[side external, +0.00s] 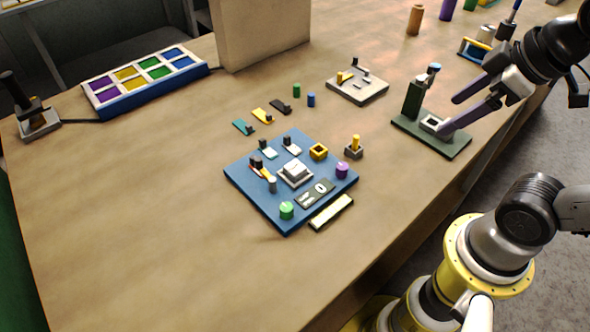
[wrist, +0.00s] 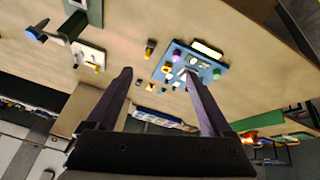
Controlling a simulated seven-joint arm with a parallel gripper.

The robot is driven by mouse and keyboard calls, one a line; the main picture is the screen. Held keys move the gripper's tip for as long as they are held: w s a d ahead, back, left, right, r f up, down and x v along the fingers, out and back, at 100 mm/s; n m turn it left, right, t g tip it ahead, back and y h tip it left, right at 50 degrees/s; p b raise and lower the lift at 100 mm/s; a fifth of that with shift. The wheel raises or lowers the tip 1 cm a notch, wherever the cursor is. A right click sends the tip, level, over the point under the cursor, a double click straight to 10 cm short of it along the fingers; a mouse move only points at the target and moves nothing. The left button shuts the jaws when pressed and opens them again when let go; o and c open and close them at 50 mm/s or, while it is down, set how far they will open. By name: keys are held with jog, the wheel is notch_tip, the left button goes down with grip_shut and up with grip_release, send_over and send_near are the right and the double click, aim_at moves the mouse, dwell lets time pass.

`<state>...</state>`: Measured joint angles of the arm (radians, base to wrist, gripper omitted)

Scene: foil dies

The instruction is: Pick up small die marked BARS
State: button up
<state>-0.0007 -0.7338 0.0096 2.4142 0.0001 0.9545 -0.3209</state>
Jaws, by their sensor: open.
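I cannot read a BARS mark on any piece, so I cannot tell which one is that die. Small candidates are a teal piece (side external: 242,127), a yellow piece (side external: 262,116) and a black piece (side external: 281,106), loose on the table behind the blue board (side external: 245,172). Other small pieces sit on the pale tray (side external: 345,90). My gripper (side external: 447,116) is open and empty, its fingers by the dark green press (side external: 413,98) at the right. In the wrist view, my open fingers (wrist: 158,72) have the blue board (wrist: 208,60) beyond them.
The blue board carries several knobs and blocks, with a pale strip (side external: 331,212) beside it. A yellow-topped peg (side external: 354,147) stands to its right. A box with coloured panels (side external: 145,80) and an upright board (side external: 262,35) stand at the back. The table's front left is clear.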

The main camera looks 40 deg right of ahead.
jog(key=w+a+r+n+g, duration=0.1)
jog(key=w+a+r+n, duration=0.1)
jog(key=w+r+n, duration=0.35)
jog(key=n+g, duration=0.5)
jog(key=n, duration=0.4)
send_over(295, 167)
notch_tip(295, 167, down, 13)
jog(key=f, duration=0.7)
jog(key=shift+d+f, duration=0.3)
jog(key=shift+d, duration=0.1)
jog(key=shift+a+f, duration=0.2)
jog(key=shift+f, duration=1.1)
jog(key=shift+a+f, duration=0.15)
jog(key=shift+f, duration=1.1)
grip_shut()
